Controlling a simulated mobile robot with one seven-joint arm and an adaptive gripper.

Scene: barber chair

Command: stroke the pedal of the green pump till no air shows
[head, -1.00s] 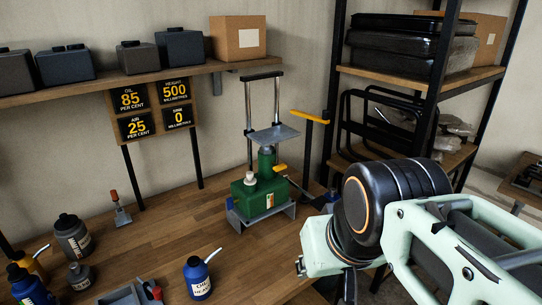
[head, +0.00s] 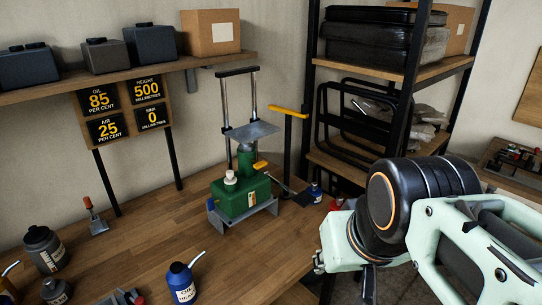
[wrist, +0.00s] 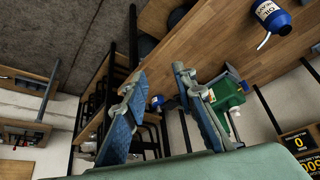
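The green pump (head: 240,195) stands on the wooden bench in a grey base, with a grey plate on its column. A yellow-tipped lever (head: 261,166) shows on its right side, and a dark flat piece (head: 301,194) lies lower right; I cannot tell which is the pedal. The sign panel (head: 125,109) reads oil 85 percent, height 500 millimetres, air 25 percent, and 0 millimetres on a fourth plate. My gripper (wrist: 160,77) is open and empty in the wrist view, apart from the pump. The pump also shows there (wrist: 228,92), partly behind the right finger.
A blue oil bottle (head: 182,284) stands at the bench front, left of my arm. Dark bottles (head: 45,249) and a red-handled tool (head: 95,216) are at left. A yellow-topped post (head: 288,140) rises behind the pump. A metal shelf rack (head: 399,90) stands right. Open bench lies before the pump.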

